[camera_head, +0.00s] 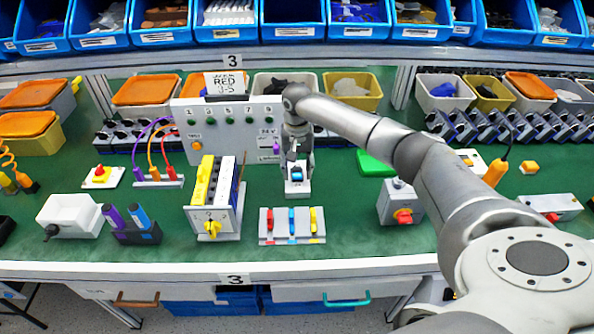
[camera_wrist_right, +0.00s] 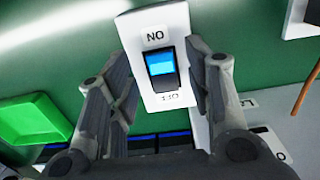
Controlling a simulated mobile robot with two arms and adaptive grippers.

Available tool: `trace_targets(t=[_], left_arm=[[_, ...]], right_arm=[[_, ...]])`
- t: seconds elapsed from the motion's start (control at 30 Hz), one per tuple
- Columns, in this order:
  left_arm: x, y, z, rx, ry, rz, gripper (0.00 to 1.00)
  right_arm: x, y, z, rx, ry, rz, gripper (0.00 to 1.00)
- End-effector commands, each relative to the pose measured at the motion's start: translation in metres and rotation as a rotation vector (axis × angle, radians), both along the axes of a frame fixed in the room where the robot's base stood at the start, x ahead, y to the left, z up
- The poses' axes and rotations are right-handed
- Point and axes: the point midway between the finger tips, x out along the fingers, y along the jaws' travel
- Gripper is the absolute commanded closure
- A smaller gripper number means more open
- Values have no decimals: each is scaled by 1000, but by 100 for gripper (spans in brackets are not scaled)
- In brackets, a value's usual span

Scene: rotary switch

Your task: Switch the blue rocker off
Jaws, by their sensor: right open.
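The blue rocker (camera_head: 297,173) sits on a small white switch box in the middle of the green table. In the right wrist view the rocker (camera_wrist_right: 160,64) has a bright blue half beside the label that reads "NO" and a dark half beside the "OFF" label, which is upside down. Which half is pressed in is hard to tell. My right gripper (camera_head: 298,158) is open, directly above and behind the rocker. In the wrist view its fingers (camera_wrist_right: 166,78) are on either side of the white housing, with the rocker between them. Contact cannot be told. My left gripper is out of view.
A block with red, blue and yellow switches (camera_head: 292,240) stands in front. A box with a yellow knob (camera_head: 212,222) is to the left, and one with a red knob (camera_head: 402,212) to the right. A grey panel (camera_head: 228,135) and a green tray (camera_head: 375,163) are behind.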

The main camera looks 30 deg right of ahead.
Motion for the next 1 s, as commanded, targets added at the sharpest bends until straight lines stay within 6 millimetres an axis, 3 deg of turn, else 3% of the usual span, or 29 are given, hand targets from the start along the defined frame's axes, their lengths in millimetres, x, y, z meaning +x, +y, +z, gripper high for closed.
trace_targets(t=[0.2, 0.47, 0.83, 1.0], left_arm=[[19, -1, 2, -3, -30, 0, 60], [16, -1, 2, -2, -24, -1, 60], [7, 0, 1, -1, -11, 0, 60], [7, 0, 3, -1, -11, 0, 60]], right_arm=[[0, 0, -17, 0, 0, 0, 54], [0, 0, -19, -1, -1, 1, 54], [0, 0, -18, -1, -1, 1, 99], [1, 0, -17, 4, 7, 0, 99]])
